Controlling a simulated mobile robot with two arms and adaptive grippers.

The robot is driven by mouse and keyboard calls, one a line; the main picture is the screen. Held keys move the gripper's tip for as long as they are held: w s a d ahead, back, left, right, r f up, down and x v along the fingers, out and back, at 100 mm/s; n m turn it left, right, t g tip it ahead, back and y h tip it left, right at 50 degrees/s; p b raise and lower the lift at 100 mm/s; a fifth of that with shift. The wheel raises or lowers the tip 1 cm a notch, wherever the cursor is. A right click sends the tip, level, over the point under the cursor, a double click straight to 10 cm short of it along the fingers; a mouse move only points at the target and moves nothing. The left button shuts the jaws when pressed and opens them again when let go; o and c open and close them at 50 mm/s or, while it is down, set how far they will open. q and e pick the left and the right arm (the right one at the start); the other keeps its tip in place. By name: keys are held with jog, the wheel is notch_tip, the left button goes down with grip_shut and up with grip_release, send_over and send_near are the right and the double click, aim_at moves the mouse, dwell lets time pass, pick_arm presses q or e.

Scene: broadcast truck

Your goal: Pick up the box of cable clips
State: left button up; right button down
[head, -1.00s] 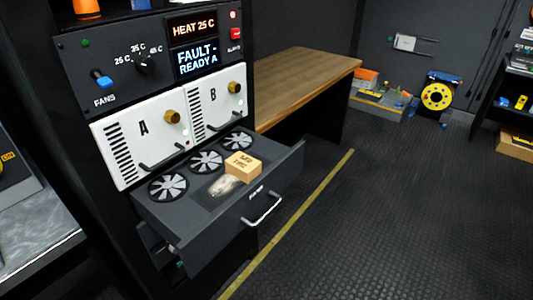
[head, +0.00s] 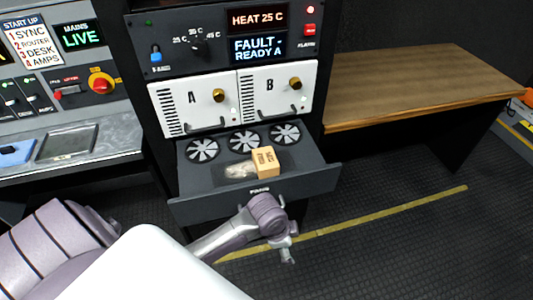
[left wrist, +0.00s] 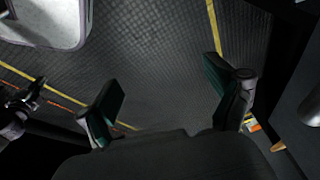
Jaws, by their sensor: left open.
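A small tan cardboard box (head: 264,162) with dark print, too small to read, sits on the pulled-out fan drawer (head: 318,181), toward its front. My left gripper (head: 288,255) is in front of the drawer, to the right of its handle, low and apart from the box. In the left wrist view my left gripper (left wrist: 168,92) is open and empty, its two fingers spread above the dark floor. The box does not show in that view.
A clear bag (head: 240,171) lies left of the box, touching or close to it. Three fans (head: 244,142) line the drawer's back. White units A and B (head: 270,92) stand above. A wooden bench (head: 420,85) is at right, with open floor before it.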

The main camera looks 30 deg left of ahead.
pick_arm(q)
notch_tip(320, 180, up, 13)
jog(key=w+m+p, duration=0.1)
jog(key=m+p, duration=0.1)
jog(key=m, duration=0.4)
jog(key=w+a+r+m+g+y, duration=0.1)
jog(key=w+a+r+m, duration=0.4)
jog(key=a+r, duration=0.3)
jog(key=w+a+r+m+g+y, duration=0.1)
jog(key=w+a+r+m+g, duration=0.1)
jog(key=w+a+r+m, duration=0.4)
jog(key=n+p, duration=0.1)
send_over(265, 157)
jog(key=f, duration=0.6)
jog(key=shift+s+d+f, duration=0.15)
jog(key=shift+s+f, duration=0.15)
jog(key=shift+s, duration=0.1)
jog(key=f, duration=0.1)
jog(key=f+p, duration=0.2)
jog(key=f, duration=0.1)
jog(key=shift+w+f, duration=0.1)
jog(key=shift+w, duration=0.2)
jog(key=shift+f+n, duration=0.3)
jog(key=shift+f, duration=0.2)
jog(key=c, duration=1.3)
pick_arm(e)
notch_tip(265, 157, up, 6)
jog(key=shift+w, duration=0.15)
